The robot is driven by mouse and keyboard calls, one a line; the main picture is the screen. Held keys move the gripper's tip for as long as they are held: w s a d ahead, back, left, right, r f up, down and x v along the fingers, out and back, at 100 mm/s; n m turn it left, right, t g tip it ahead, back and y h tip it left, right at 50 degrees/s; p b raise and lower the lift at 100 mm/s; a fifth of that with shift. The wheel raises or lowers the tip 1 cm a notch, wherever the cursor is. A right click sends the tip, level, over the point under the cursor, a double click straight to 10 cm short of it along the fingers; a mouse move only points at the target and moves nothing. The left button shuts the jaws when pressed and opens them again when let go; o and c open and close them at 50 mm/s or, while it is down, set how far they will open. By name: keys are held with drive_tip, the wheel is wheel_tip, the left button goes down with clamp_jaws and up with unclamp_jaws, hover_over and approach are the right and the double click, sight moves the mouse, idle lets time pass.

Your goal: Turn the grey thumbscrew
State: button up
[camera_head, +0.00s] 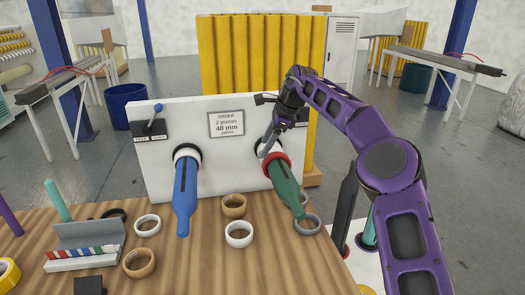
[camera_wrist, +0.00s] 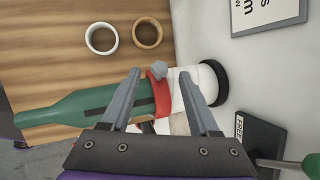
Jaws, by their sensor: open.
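The small grey thumbscrew (camera_wrist: 159,70) sits on the red collar (camera_wrist: 157,92) in the wrist view. The collar is around the green spindle (camera_wrist: 75,110) and shows in the head view too (camera_head: 286,161). A white section (camera_wrist: 188,88) lies between the collar and the black ring at the panel. My gripper (camera_wrist: 160,74) is open, its two fingers apart with the thumbscrew seen between their tips. I cannot tell whether either finger touches it. In the head view my gripper (camera_head: 268,145) is over the panel end of the green spindle, and I cannot make out the thumbscrew there.
Several tape rings lie on the wooden table (camera_head: 195,265). A lever plate marked FREE (camera_wrist: 245,140) is close to my gripper.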

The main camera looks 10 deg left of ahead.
drive_tip(key=shift+x, duration=1.8)
clamp_jaws()
